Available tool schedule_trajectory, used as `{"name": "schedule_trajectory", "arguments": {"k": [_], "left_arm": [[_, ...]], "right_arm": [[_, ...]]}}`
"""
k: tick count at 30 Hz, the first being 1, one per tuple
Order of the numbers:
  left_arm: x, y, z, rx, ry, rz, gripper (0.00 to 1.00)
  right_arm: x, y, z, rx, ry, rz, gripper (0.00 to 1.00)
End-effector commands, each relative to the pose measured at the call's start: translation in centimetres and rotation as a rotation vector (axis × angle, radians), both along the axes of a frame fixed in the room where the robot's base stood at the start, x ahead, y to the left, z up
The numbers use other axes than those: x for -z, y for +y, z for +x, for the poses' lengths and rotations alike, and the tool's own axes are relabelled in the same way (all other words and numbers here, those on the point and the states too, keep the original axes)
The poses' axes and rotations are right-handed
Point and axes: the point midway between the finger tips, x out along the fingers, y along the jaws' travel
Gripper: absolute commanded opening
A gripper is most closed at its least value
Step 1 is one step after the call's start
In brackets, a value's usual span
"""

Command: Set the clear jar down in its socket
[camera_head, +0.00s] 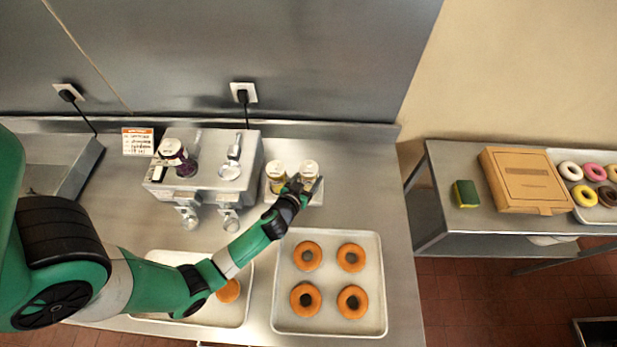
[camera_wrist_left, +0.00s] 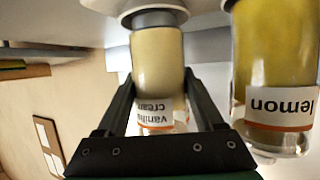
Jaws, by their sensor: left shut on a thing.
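My left gripper (camera_head: 301,186) reaches the white jar stand at the back and is shut on a pale jar (camera_head: 309,168). In the wrist view the jar (camera_wrist_left: 157,62) is see-through with cream-coloured contents and a label reading "vanilla cream", upside down in the picture. The fingers of the left gripper (camera_wrist_left: 160,105) lie on both sides of it. A grey-white dispenser (camera_head: 207,158) stands left of the stand. A dark purple jar (camera_head: 178,158) sits on its left side; a round pale socket (camera_head: 229,171) on its right side holds no jar. My right gripper is not in view.
A yellow lemon jar (camera_head: 276,177), also in the wrist view (camera_wrist_left: 275,60), stands close beside the held jar. In front lie a tray (camera_head: 329,327) with several doughnuts and another tray (camera_head: 240,313) partly under my arm. A cardboard box (camera_head: 525,180) is on the right table.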

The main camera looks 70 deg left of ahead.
Motion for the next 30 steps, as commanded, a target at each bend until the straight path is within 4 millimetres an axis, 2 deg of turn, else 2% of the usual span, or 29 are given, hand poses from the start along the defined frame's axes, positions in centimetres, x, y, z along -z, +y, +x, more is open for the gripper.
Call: {"name": "schedule_trajectory", "arguments": {"k": [25, 26, 30], "left_arm": [[0.81, 0.01, 0.06, 0.001, -0.002, 0.002, 0.0], [0.74, 0.01, 0.06, 0.001, -0.002, 0.002, 0.74], [0.76, 0.01, 0.04, 0.001, -0.002, 0.001, 1.0]], "right_arm": [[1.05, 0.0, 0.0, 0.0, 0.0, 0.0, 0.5], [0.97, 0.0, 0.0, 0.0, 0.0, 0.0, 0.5], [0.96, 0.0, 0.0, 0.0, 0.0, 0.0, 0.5]]}}
